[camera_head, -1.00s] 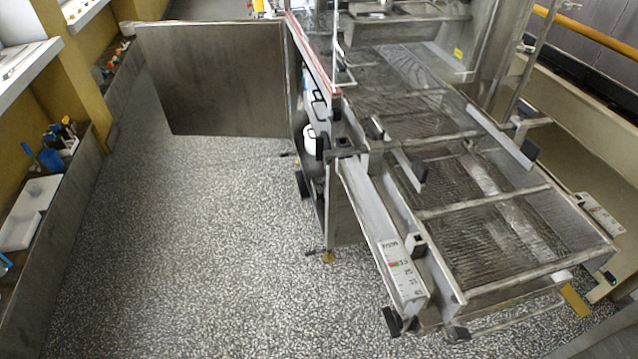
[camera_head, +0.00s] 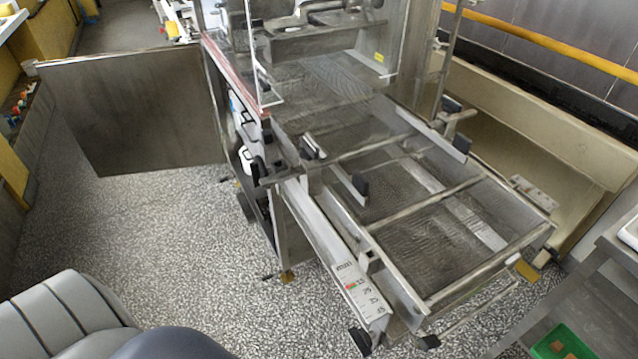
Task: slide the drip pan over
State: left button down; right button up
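The steel enrober machine (camera_head: 330,45) stands in the middle of the camera_head view. Its wire mesh bed (camera_head: 430,235), crossed by metal bars, reaches out toward the lower right. I cannot pick out a drip pan for certain; whatever lies under the mesh is mostly hidden. A slanted side rail with a printed scale (camera_head: 360,290) runs along the near left side of the bed. Neither of my grippers is in view. A grey rounded part at the lower left looks like my own arm, with no fingers showing.
A large metal door panel (camera_head: 135,105) stands open on the machine's left. Speckled floor (camera_head: 160,220) is clear in front of it. At the right are a steel table (camera_head: 608,262) and, low down, a green crate (camera_head: 562,343). A beige trough (camera_head: 540,140) runs behind the bed.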

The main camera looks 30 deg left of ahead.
aim_at(265, 201)
jog(key=j+z, duration=0.25)
jog(key=j, duration=0.3)
jog(key=j+z, duration=0.3)
jog(key=j, duration=0.2)
jog(key=j+z, duration=0.25)
jog(key=j, duration=0.3)
jog(key=k+j+z, duration=0.15)
jog(key=j+z, duration=0.15)
jog(key=j, duration=0.2)
jog(key=k+j+z, duration=0.25)
jog(key=j, duration=0.2)
jog(key=i+j, duration=0.05)
jog(key=i, duration=0.05)
